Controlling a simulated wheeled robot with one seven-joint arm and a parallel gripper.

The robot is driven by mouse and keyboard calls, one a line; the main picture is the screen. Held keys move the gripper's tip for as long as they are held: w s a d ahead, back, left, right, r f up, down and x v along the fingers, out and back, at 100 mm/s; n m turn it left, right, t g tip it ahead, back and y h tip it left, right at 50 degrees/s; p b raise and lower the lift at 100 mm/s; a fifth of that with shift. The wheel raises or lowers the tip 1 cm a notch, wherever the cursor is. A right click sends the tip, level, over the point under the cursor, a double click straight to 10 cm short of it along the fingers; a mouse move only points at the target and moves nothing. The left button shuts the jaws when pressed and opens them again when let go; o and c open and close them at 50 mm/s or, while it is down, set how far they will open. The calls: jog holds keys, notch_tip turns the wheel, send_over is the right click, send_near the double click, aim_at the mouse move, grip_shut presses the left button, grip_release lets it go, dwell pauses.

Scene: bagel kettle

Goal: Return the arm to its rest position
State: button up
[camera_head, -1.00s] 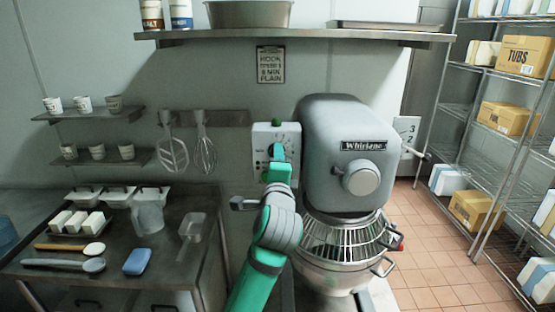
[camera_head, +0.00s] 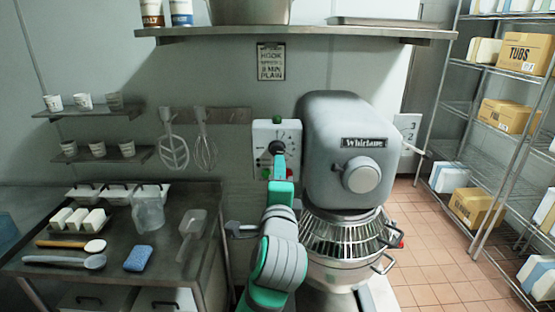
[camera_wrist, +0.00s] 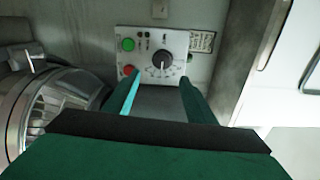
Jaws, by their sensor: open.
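My arm, green and grey, rises from the bottom centre of the head view. My gripper (camera_head: 279,164) is in front of the lower part of the mixer's control panel (camera_head: 264,134). In the wrist view my gripper (camera_wrist: 158,92) is open, with nothing between its two fingers. The panel (camera_wrist: 175,42) lies ahead of the fingertips, apart from them as far as I can tell. It has a dark knob (camera_wrist: 162,63), a green button (camera_wrist: 128,44) and a red button (camera_wrist: 129,70). The grey mixer (camera_head: 349,150) stands just right of my arm.
The mixer's wire guard and bowl (camera_head: 345,245) are close to my arm's right side. A steel table (camera_head: 120,262) at left holds a jug, a scoop and a blue sponge. A wall shelf (camera_head: 300,32) runs above. Wire racks (camera_head: 480,150) stand at right beyond open tiled floor.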

jog(key=s+d+f+n, duration=0.1)
jog(key=s+f+n, duration=0.35)
jog(key=f, duration=0.55)
jog(key=s+d+f+n+h, duration=0.15)
jog(key=s+f+n, duration=0.35)
jog(key=f, duration=0.5)
jog(key=s+d+f+n+y, duration=0.1)
jog(key=s+d+f+n, duration=0.15)
jog(key=s+f, duration=0.55)
jog(key=s+a+f+n+g, duration=0.2)
jog(key=s+f+n, duration=0.3)
jog(key=s+f, duration=0.9)
jog(key=s+a+r+n, duration=0.1)
jog(key=s, duration=0.7)
jog(key=s+a+r+n, duration=0.1)
jog(key=s+a, duration=0.1)
jog(key=s, duration=0.7)
jog(key=shift+a+r+g, duration=0.2)
jog(key=shift+a+g, duration=0.1)
jog(key=shift+s, duration=0.1)
jog(key=shift+w+a, duration=0.1)
jog(key=shift+w, duration=0.15)
